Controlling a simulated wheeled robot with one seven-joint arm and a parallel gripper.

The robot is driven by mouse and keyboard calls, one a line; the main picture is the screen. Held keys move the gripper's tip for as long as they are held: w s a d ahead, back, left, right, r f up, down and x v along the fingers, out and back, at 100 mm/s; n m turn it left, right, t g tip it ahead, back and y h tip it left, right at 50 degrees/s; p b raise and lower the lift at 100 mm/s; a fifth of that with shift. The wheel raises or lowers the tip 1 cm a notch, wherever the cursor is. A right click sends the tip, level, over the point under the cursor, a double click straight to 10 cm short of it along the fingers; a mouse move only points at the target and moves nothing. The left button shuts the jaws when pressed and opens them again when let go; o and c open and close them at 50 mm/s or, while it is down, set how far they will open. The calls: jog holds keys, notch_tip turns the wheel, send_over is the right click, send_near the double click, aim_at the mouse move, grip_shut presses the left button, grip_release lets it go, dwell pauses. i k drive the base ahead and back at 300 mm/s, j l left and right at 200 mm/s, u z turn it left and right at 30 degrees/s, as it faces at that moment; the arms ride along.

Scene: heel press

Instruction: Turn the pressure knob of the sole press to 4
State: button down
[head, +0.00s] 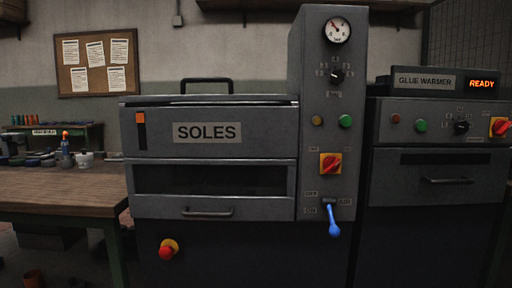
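The sole press (150,177) stands in the middle of the head view, a grey machine with a "SOLES" label and a tall control column (325,120) on its right. A black pressure knob (337,76) sits high on the column with small marks around it, below a round white gauge (337,30). The marks are too small to read and I cannot tell which one the knob points at. My gripper is not in view.
Below the knob are an amber button (317,120), a green button (345,121), a red-yellow switch (331,163) and a blue lever (333,219). A glue warmer (440,135) with a similar knob (461,127) stands right. A wooden workbench (60,190) stands left.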

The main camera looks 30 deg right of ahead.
aim_at(336, 77)
jog(key=z, duration=1.4)
